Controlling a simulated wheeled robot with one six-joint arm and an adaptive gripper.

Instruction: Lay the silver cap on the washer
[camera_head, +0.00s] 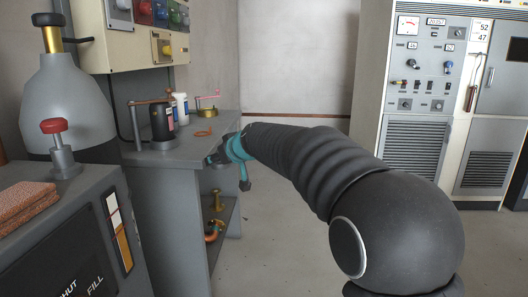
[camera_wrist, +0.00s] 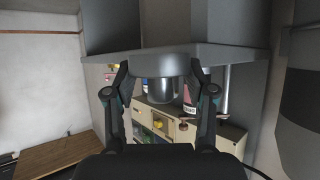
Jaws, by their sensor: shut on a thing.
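A copper-coloured ring, which looks like the washer (camera_head: 203,133), lies flat on the grey bench top. My gripper (camera_head: 212,160) is at the bench's right edge in the head view, lower in the picture than the ring and apart from it. In the wrist view, which appears upside down, my gripper (camera_wrist: 160,82) has its two fingers on either side of a grey metal cylinder with a wider rim, the silver cap (camera_wrist: 160,67). The fingers are shut on it. The cap cannot be made out in the head view. I cannot pick out the washer in the wrist view.
A dark canister (camera_head: 162,122), a white bottle (camera_head: 181,108) and a pink-handled crank (camera_head: 208,99) stand on the bench (camera_head: 180,148). Brass fittings (camera_head: 217,203) lie on shelves below. A beige control panel (camera_head: 125,45) hangs above. Open floor lies to the right.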

